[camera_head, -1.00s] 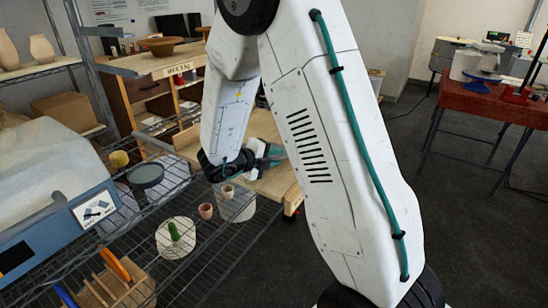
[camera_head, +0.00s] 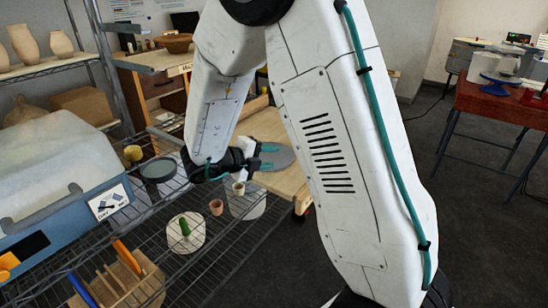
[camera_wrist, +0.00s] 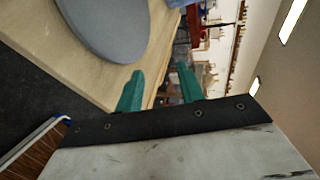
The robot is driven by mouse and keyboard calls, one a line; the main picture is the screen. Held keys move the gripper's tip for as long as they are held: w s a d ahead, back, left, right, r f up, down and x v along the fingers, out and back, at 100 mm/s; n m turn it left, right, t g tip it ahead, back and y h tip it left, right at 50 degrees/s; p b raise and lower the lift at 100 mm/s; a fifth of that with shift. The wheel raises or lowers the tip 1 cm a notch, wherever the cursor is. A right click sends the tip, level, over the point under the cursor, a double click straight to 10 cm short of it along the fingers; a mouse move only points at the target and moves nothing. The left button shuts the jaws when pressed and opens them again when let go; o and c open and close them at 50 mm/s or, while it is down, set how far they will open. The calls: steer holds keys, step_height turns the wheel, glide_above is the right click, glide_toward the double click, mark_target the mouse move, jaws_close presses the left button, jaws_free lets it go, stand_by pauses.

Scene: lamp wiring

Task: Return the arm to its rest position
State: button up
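My arm fills the middle of the head view, bent, with its forearm hanging down to the left. My gripper (camera_head: 271,156) is at the forearm's lower end, above the wire rack's right edge and beside a wooden table. Its two teal fingers stand apart with nothing between them. In the wrist view my gripper (camera_wrist: 159,70) also shows a clear gap between the teal fingers. Part of the wrist and the far side of the arm are hidden.
A wire rack (camera_head: 208,262) at left carries a blue box, small pots (camera_head: 216,207) and a wooden rack. A grey disc (camera_wrist: 103,25) lies on the wooden table (camera_wrist: 45,38). A red table (camera_head: 500,103) stands at right. The dark floor between is open.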

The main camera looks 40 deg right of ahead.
stand_by(0.5)
steer(key=shift+w+r+t, duration=0.2)
steer(key=shift+w+t, duration=0.1)
steer(key=shift+w, duration=0.05)
steer(key=w+a+r+n+t+y, duration=0.7)
steer(key=a+r+n+t+y, duration=0.25)
steer(key=n, duration=0.35)
steer(key=s+a+r+n+y, duration=0.4)
steer(key=a+n+y, duration=0.1)
steer(key=n, duration=0.2)
steer(key=s+a+n+g+y, duration=0.3)
steer(key=s+n+g, duration=0.2)
steer(key=s+n, duration=0.65)
steer(key=s+d+n+g+h, duration=0.1)
steer(key=s+d+n+g, duration=0.1)
steer(key=s, duration=0.8)
steer(key=s+d+f+n+g+h, duration=0.1)
steer(key=s+d+g+h, duration=0.1)
steer(key=s+d, duration=0.3)
steer(key=s+g, duration=0.1)
steer(key=s, duration=0.3)
steer(key=shift+s+f+n, duration=0.2)
steer(key=shift+s+n, duration=0.15)
steer(key=shift+h, duration=0.25)
